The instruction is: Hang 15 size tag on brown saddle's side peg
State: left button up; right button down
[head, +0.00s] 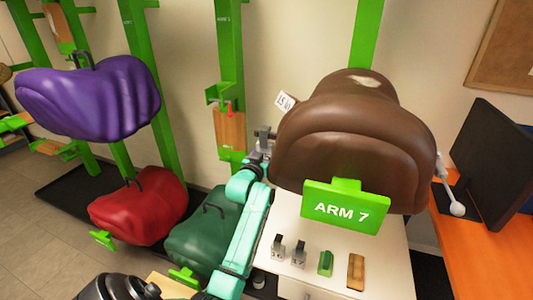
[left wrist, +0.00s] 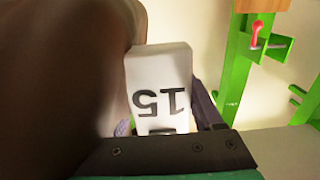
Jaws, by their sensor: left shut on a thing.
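The brown saddle (head: 350,130) sits on a green stand marked ARM 7 (head: 341,208); its side fills the left of the left wrist view (left wrist: 55,80). My left gripper (head: 265,132) is shut on the white 15 size tag (head: 285,101), at the saddle's left side. In the left wrist view the tag (left wrist: 160,85) reads upside down, right beside the brown surface; I cannot tell whether they touch. A grey rod with a pale ball end (head: 455,205) shows at the saddle's right; I cannot tell whether it is the side peg. My right gripper is not in view.
Purple (head: 90,100), red (head: 140,208) and green (head: 205,240) saddles are at the left. Small clips and blocks (head: 326,263) lie on the white cabinet top (head: 290,225) below. An orange desk with a dark monitor (head: 492,160) is at the right.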

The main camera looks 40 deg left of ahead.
pick_arm(q)
jog(key=o, duration=1.5)
jog(key=shift+c, duration=0.2)
jog(key=shift+f, duration=0.1)
jog(key=shift+s, duration=0.15)
jog(key=shift+s+d+f, duration=0.1)
jog(key=shift+s+d, duration=0.05)
jog(key=shift+s, duration=0.2)
jog(key=b+v, duration=0.2)
jog(key=v, duration=1.1)
jog(key=shift+s+d+b, duration=0.15)
jog(key=shift+s+b, duration=0.1)
jog(key=shift+b, duration=0.15)
